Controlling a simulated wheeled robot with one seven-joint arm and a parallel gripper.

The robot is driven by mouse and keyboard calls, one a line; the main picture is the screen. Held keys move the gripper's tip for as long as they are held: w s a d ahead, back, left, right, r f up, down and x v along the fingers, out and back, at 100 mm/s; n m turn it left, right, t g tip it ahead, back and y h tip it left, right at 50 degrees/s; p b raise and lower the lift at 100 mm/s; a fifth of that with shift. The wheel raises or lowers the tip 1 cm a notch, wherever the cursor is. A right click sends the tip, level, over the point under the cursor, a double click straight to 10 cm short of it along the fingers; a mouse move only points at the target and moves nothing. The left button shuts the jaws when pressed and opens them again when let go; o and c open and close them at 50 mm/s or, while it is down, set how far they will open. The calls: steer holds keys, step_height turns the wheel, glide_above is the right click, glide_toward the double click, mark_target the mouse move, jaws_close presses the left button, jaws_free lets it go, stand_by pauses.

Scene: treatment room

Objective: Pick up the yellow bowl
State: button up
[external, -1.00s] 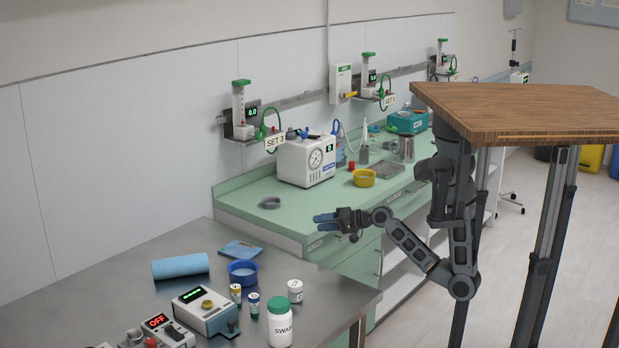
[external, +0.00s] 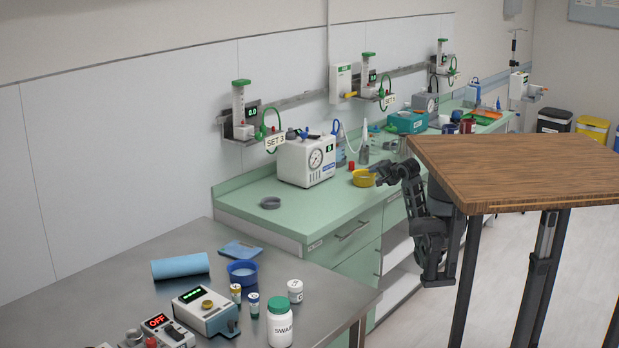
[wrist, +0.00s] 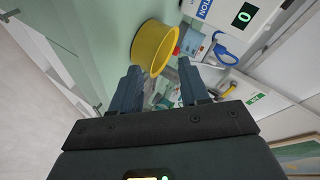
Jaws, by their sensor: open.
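Whether a finger touches the bowl cannot be told.
A grey dish (external: 270,203) lies further left. The counter in front of the bowl is clear.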

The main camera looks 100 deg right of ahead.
steer(key=shift+m+g, duration=0.6)
steer(key=shift+g, duration=0.2)
steer(key=d+f+b, duration=0.1)
steer(key=d, duration=0.1)
steer(key=s+d+f+b, duration=0.1)
steer(key=d, duration=0.2)
steer(key=s+d+f+b, duration=0.1)
steer(key=d+b, duration=0.1)
steer(key=shift+d, duration=0.15)
jaws_close()
